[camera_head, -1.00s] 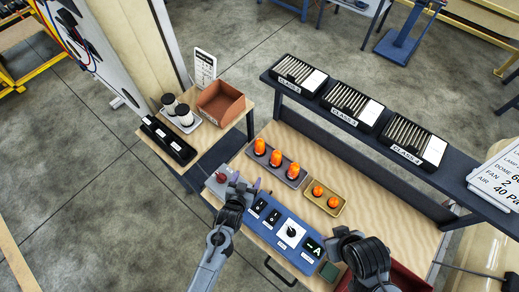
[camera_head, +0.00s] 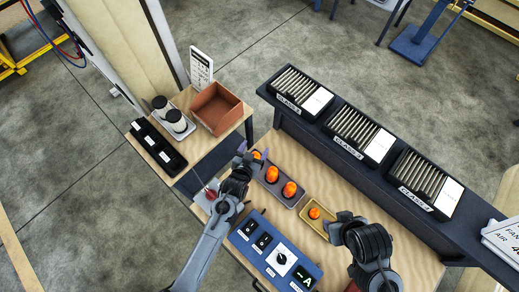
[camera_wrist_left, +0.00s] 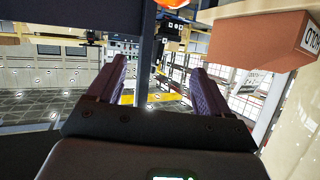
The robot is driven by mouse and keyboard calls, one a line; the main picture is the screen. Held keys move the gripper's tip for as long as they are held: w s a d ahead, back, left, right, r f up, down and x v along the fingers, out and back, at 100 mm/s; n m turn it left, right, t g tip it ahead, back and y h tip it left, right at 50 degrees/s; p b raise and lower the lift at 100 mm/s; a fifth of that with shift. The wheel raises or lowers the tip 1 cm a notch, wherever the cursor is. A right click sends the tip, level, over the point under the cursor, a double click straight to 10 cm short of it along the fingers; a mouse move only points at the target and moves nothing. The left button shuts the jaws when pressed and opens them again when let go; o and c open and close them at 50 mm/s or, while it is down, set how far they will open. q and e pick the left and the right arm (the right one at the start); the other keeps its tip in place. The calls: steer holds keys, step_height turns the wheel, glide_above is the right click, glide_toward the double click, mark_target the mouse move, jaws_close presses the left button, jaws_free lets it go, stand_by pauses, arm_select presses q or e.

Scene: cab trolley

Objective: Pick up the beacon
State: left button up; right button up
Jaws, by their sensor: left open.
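An orange beacon (camera_wrist_left: 173,3) shows cut off at the top edge of that view. My right gripper (camera_head: 338,224) is by the yellow tray; its jaws are not clear.
The yellow tray (camera_head: 318,230) holds an orange piece (camera_head: 314,213); my right arm partly covers this tray. A blue switch panel (camera_head: 275,252) lies at the front. A dark shelf with card boxes (camera_head: 355,135) runs behind. A brown bin (camera_head: 216,107) stands on the left side table.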

mark_target(257, 155)
arm_select(q)
steer(key=f+b, duration=0.2)
steer(key=f, duration=0.1)
steer(key=s+f+b, duration=0.1)
steer(key=f+b, duration=0.4)
steer(key=shift+s+a+f, duration=0.2)
steer(key=shift+a+f, duration=0.05)
steer(key=shift+f, duration=0.05)
steer(key=shift+f+b, duration=0.55)
steer(key=shift+b, duration=0.05)
steer(key=shift+w+d+f, duration=0.1)
steer(key=shift+w+f, duration=0.1)
steer(key=shift+w, duration=0.15)
steer(key=shift+b+x, duration=0.45)
steer(key=shift+x, duration=1.75)
arm_select(e)
step_height(257, 155, down, 10)
steer(key=s, duration=0.1)
steer(key=shift+a+f, duration=0.25)
arm_select(q)
steer(key=shift+c, duration=0.3)
arm_select(e)
steer(key=shift+s, duration=0.1)
arm_select(q)
steer(key=c, duration=1)
steer(key=shift+c, duration=0.5)
arm_select(e)
steer(key=shift+a, duration=0.1)
arm_select(q)
steer(key=shift+r, duration=0.1)
